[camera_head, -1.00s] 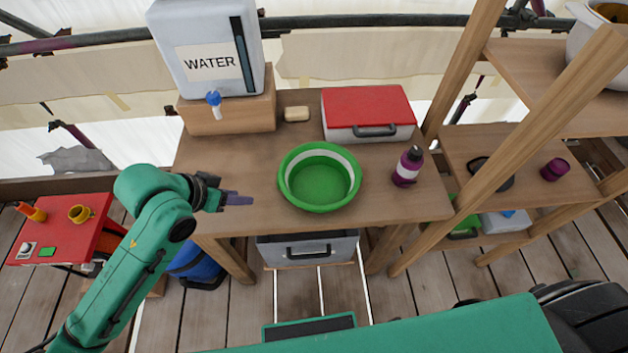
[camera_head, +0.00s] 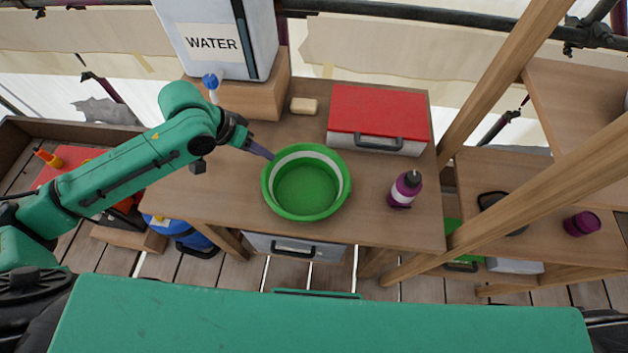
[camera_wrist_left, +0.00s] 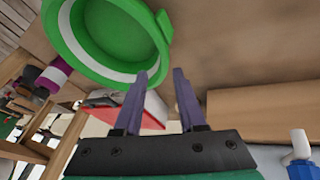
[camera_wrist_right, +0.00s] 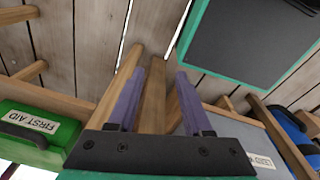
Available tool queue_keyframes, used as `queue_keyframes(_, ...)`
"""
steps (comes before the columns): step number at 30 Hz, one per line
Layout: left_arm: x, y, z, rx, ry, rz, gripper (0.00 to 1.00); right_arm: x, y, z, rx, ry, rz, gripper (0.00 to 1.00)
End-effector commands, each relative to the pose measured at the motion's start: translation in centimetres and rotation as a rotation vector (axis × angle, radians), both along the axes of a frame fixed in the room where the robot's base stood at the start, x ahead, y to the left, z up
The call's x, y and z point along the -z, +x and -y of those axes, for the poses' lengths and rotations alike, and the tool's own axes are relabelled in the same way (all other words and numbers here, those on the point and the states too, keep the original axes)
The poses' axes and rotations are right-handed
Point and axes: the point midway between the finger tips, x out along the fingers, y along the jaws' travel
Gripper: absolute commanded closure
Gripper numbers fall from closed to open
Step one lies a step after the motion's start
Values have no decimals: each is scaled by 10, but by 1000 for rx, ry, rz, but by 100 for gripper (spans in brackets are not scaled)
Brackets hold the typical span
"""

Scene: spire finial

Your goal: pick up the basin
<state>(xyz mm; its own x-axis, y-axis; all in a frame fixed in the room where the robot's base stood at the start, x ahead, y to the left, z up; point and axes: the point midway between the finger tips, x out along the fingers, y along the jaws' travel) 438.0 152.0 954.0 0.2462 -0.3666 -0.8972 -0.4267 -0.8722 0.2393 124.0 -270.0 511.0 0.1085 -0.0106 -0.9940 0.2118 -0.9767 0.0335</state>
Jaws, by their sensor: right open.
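The basin (camera_head: 306,187) is round and green with a white band inside. It stands upright and looks empty on the wooden table. My left gripper (camera_head: 262,153) is at the basin's upper left rim in the head view. In the left wrist view its two purple fingers (camera_wrist_left: 160,80) are apart with nothing held, and the basin (camera_wrist_left: 115,38) lies just beyond their tips; I cannot tell if they touch the rim. My right gripper shows only in the right wrist view, with its fingers (camera_wrist_right: 161,75) apart and empty, away from the basin.
A water tank (camera_head: 215,38) on a wooden block stands behind my left gripper. A wooden shelf (camera_head: 505,175) stands at the right.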

Motion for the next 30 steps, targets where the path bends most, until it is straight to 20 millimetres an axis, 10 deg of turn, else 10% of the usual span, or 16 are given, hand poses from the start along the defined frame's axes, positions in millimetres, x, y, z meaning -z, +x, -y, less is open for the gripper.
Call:
queue_keyframes(6, 39, 11, 18, 1, -2, 0, 60, -3, -22, -25, -3, 33, -32, 50)
queue_keyframes(15, 84, 17, 38, 1, 0, 0, 60, -18, -9, -5, -2, 6, -13, 50)
queue_keyframes(23, 92, 18, 40, 3, 1, 2, 60, -17, -9, -5, -1, 6, -14, 50)
queue_keyframes(26, 92, 18, 40, 2, 0, 2, 98, -17, -10, -7, 0, 9, -13, 50)
queue_keyframes(30, 92, 18, 40, 2, 1, 2, 100, -17, -10, -12, 1, 16, -14, 50)
